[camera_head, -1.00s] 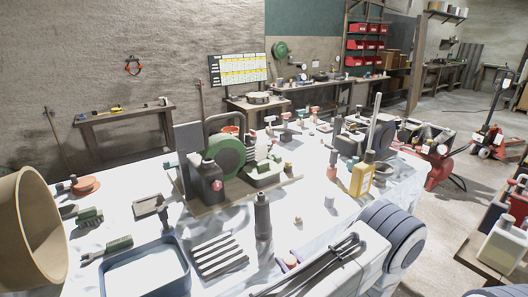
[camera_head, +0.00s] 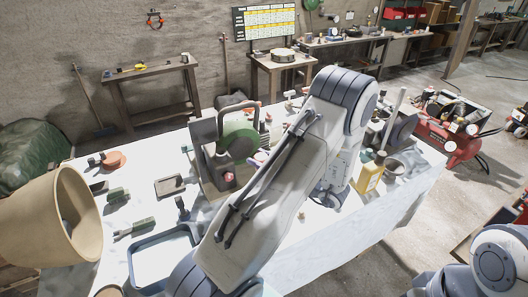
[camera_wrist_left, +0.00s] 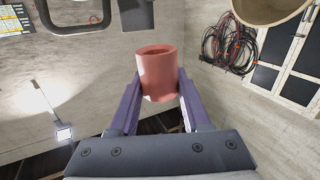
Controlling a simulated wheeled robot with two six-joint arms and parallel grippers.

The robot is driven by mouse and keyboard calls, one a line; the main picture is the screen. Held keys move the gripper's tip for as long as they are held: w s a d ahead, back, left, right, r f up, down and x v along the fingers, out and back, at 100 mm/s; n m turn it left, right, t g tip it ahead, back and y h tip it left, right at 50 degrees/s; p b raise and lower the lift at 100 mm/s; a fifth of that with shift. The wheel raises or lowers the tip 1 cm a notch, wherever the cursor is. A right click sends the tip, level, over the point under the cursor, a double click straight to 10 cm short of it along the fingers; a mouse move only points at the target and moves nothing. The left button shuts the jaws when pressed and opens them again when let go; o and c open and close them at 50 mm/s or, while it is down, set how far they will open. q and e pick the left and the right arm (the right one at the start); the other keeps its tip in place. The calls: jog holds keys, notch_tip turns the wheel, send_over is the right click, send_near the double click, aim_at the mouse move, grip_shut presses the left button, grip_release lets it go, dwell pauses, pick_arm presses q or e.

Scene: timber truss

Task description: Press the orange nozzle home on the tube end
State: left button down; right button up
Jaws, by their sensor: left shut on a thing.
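The orange nozzle (camera_wrist_left: 158,78), a reddish hollow cylinder, stands between the purple fingers of my left gripper (camera_wrist_left: 159,84) in the left wrist view. The fingers are shut on its sides, and its open round mouth shows at the top. A dark bent tube (camera_head: 232,107) arches over the green wheel. Which end takes the nozzle is unclear. The nozzle touches no tube that I can see. My right gripper is out of view.
The green wheel (camera_head: 238,138) stands among crowded bench items. A yellow bottle (camera_head: 369,178) is right of my arm. A blue-rimmed tray (camera_head: 162,256) and a large tan round vessel (camera_head: 45,215) lie left. The bench's front right is fairly clear.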

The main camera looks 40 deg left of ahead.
pick_arm(q)
jog(key=shift+w+d, duration=0.2)
jog(key=shift+d, duration=0.05)
jog(key=shift+f, duration=0.1)
jog(key=f+b, duration=0.3)
jog(key=f, duration=0.1)
jog(key=f+b, duration=0.6)
jog(key=f, duration=0.1)
jog(key=shift+w+d+f, duration=0.15)
jog(key=shift+w+f, duration=0.1)
jog(key=shift+f, duration=0.05)
jog(key=shift+f+b, duration=0.1)
jog(key=shift+b, duration=0.25)
dwell(0.8)
jog(key=shift+w+f+b, duration=0.1)
jog(key=shift+f+b, duration=1.1)
jog(key=shift+f, duration=0.35)
jog(key=shift+c, duration=1.4)
grip_release()
